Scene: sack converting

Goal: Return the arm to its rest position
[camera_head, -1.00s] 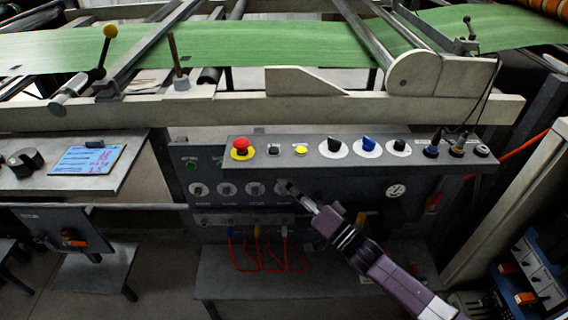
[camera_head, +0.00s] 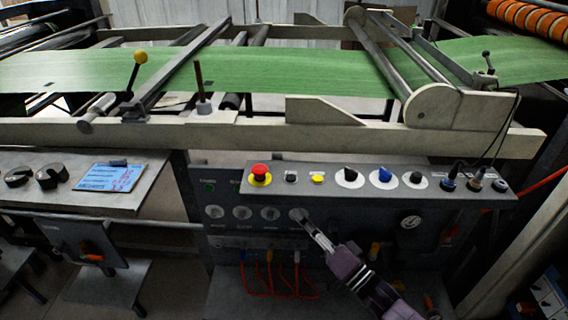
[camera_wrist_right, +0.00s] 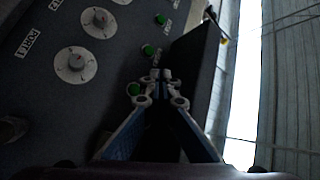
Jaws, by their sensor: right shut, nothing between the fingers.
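My right gripper (camera_head: 303,218) is in front of the lower control panel, by the right end of a row of round knobs (camera_head: 242,213). It is shut with nothing in it. In the right wrist view, its fingertips (camera_wrist_right: 160,78) are together beside green buttons (camera_wrist_right: 134,89) and white knobs (camera_wrist_right: 76,65). I cannot tell whether the tips touch the panel. My right arm reaches in from the bottom right in the head view. My left gripper is in neither view now.
The upper control box (camera_head: 330,188) with a red button (camera_head: 259,172) and several switches juts out just above my right gripper. Red hoses (camera_head: 257,284) hang below. A side table (camera_head: 40,200) with a blue clipboard (camera_head: 110,178) is at left. Green sheet (camera_head: 300,75) spans the machine.

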